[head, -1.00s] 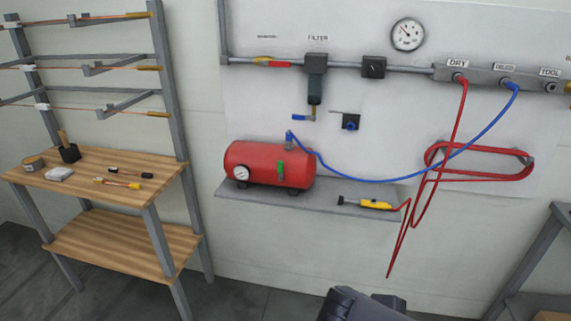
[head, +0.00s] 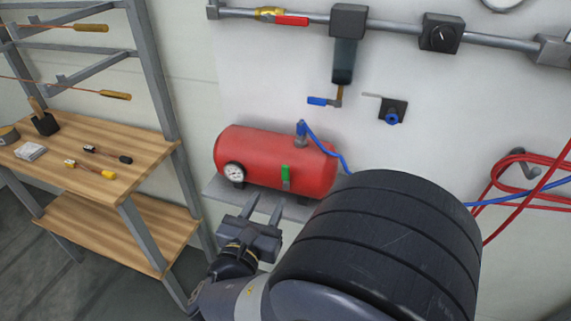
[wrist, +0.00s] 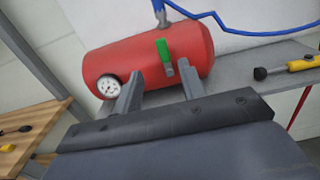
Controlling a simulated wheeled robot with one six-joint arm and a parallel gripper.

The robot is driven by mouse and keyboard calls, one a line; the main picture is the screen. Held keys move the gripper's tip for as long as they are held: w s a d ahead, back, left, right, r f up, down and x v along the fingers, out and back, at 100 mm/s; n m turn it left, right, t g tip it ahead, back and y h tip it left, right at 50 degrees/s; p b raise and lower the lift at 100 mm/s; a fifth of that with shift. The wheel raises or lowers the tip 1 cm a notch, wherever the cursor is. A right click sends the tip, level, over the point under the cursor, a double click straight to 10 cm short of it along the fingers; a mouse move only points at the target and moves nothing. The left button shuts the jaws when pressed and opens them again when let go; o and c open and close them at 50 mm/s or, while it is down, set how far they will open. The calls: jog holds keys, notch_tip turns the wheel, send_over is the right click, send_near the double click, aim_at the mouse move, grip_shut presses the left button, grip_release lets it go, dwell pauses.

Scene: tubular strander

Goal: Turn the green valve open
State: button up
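The green valve handle (head: 285,172) is on the front of the red air tank (head: 262,157), and it points upward from a small metal fitting. In the wrist view the green handle (wrist: 163,49) stands slightly tilted, with the metal fitting below it on the red tank (wrist: 125,60). My gripper (head: 265,203) is open and empty, in front of and below the tank. In the wrist view my gripper's two fingers (wrist: 160,75) point at the tank, with the valve between and beyond them. No contact with the valve is visible.
The tank stands on a grey wall shelf (head: 218,190), with a gauge (head: 235,172) on its left and a blue hose (head: 326,146) on top. A wooden bench (head: 148,150) stands at left. A yellow tool (wrist: 304,63) lies on the shelf at right.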

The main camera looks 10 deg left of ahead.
aim_at(285, 171)
jog(key=w, duration=0.3)
jog(key=w+p, duration=0.1)
jog(key=w, duration=0.2)
jog(key=w+d, duration=0.1)
jog(key=w, duration=0.3)
jog(key=shift+w, duration=0.1)
jog(key=shift+c, duration=0.2)
grip_shut()
